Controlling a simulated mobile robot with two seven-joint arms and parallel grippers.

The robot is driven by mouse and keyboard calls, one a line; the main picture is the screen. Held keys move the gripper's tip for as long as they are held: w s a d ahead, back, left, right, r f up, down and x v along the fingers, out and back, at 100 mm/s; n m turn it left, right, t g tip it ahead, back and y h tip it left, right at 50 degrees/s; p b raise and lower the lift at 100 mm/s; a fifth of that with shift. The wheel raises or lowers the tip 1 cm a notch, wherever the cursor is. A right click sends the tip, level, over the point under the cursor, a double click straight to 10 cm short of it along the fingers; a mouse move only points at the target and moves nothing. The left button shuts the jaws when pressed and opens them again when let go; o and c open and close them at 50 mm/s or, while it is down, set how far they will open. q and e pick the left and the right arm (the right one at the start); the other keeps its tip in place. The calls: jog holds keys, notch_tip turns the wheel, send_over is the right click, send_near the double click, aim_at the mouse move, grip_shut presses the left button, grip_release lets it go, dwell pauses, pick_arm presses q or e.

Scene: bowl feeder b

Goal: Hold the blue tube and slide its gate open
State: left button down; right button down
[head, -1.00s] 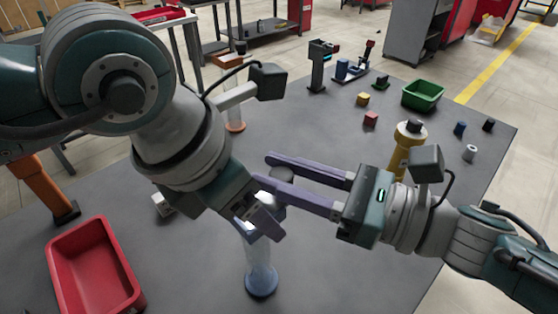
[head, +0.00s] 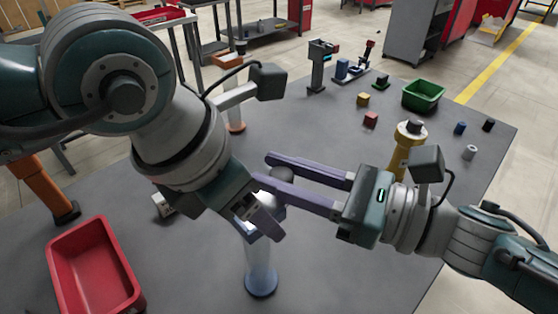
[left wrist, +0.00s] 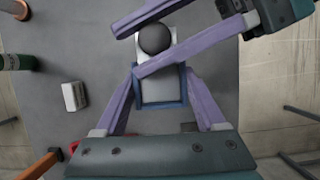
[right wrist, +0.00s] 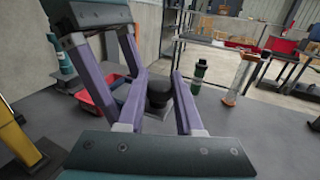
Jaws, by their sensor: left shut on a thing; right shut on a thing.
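The blue tube (head: 261,265) stands upright on the table in the head view, clear-bodied with a blue base. My left gripper (head: 262,222) is shut on its upper part; the left wrist view shows the fingers at either side of a blue collar (left wrist: 162,104) with a pale plate inside. My right gripper (head: 262,170) comes in from the right, its fingers shut on a dark round knob (right wrist: 159,88) at the tube's top. The knob also shows between the right fingers in the left wrist view (left wrist: 155,38). The gate's opening is hidden.
A red tray (head: 92,268) lies at the front left. A yellow tube (head: 406,155) stands close behind my right gripper. An orange-based clear tube (right wrist: 238,75) stands farther back. A green tray (head: 423,95) and several small blocks lie at the back right.

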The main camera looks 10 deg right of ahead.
jog(key=shift+w+d, duration=0.65)
jog(key=shift+d, duration=0.3)
jog(key=shift+w+d, duration=0.65)
jog(key=shift+d, duration=0.3)
jog(key=c, duration=0.5)
grip_release()
jog(key=shift+c, duration=0.2)
jog(key=shift+a, duration=0.1)
jog(key=v, duration=1.2)
pick_arm(q)
grip_release()
